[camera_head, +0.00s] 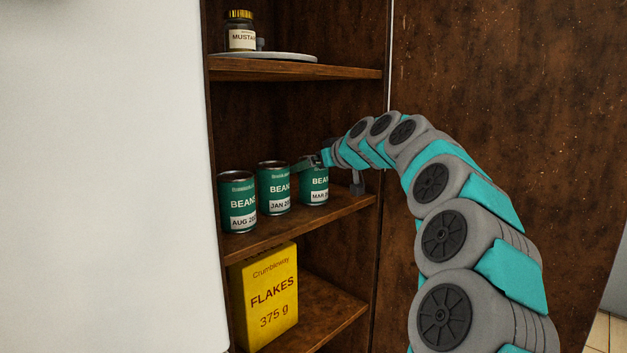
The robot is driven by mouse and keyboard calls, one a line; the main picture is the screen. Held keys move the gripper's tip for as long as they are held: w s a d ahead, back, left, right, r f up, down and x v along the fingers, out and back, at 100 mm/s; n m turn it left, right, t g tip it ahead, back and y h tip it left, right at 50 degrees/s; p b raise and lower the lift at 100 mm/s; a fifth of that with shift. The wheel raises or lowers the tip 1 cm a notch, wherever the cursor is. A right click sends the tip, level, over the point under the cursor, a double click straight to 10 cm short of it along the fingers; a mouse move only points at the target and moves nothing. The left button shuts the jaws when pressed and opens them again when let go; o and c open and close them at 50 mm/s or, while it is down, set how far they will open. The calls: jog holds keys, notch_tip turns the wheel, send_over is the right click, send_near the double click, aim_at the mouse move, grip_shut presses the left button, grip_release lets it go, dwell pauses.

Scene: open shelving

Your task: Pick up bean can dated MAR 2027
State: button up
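Three green bean cans stand upright in a row on the middle shelf. The right can (314,186) has a label that reads "MAR", with the rest of the date cut off. The middle can (274,188) reads "JAN 20" and the left can (238,203) reads "AUG 20". My gripper (312,163) is at the top of the MAR can, with one finger across its upper left rim and a grey part low on its right side. The arm hides part of the can's top. I cannot tell whether the fingers touch or grip it.
The middle shelf (268,233) has a bare front edge. A yellow flakes box (266,300) stands below. A brown panel is on the right, a white surface on the left.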

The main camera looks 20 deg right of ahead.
jog(key=shift+x, duration=1.1)
jog(key=shift+r, duration=0.1)
jog(key=c, duration=1.5)
grip_shut()
jog(key=shift+r, duration=0.1)
